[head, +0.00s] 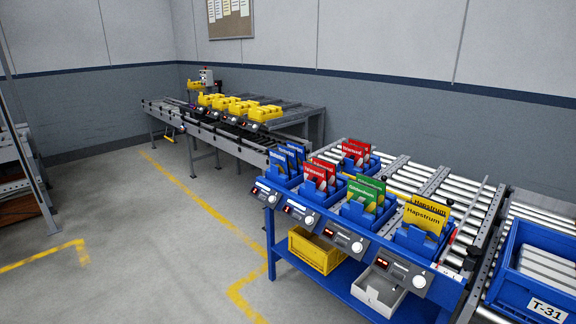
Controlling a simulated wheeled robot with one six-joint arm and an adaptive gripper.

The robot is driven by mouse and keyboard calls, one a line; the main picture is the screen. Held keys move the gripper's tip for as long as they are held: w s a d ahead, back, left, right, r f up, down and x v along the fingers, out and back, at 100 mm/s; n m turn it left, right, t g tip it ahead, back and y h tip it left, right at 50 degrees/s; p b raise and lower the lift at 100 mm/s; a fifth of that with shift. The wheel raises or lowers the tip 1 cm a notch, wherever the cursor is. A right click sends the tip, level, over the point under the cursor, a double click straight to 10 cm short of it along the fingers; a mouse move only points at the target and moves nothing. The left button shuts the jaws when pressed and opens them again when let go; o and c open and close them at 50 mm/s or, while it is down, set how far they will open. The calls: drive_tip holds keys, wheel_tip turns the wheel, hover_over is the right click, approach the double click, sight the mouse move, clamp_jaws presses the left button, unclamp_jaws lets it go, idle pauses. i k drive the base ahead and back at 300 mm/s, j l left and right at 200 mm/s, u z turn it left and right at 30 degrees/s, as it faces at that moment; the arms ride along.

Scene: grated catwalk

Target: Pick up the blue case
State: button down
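I cannot tell for sure which thing is the blue case. Blue upright packets (287,157) stand in a blue holder at the left end of the blue workbench (345,290). Similar blue holders beside it carry red packets (320,171), green packets (365,193) and yellow packets (426,217). A larger blue crate (512,290) labelled T-31 stands on rollers at the right edge, partly cut off. My gripper is not in view.
A yellow bin (316,250) and a light grey bin (383,292) sit below the bench top. A conveyor (225,135) with several yellow items stands behind to the left. Roller tracks (410,172) run behind the holders. Open grey floor (150,240) lies at the left, with yellow lines.

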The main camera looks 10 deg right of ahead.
sight(278, 158)
drive_tip(key=z, duration=1.35)
drive_tip(key=u, duration=0.55)
drive_tip(key=i+j+u, duration=0.25)
drive_tip(key=i+u, duration=0.15)
drive_tip(key=i+j+u, duration=0.1)
drive_tip(key=i+u, duration=0.3)
drive_tip(key=i+j, duration=0.1)
drive_tip(key=i, duration=0.75)
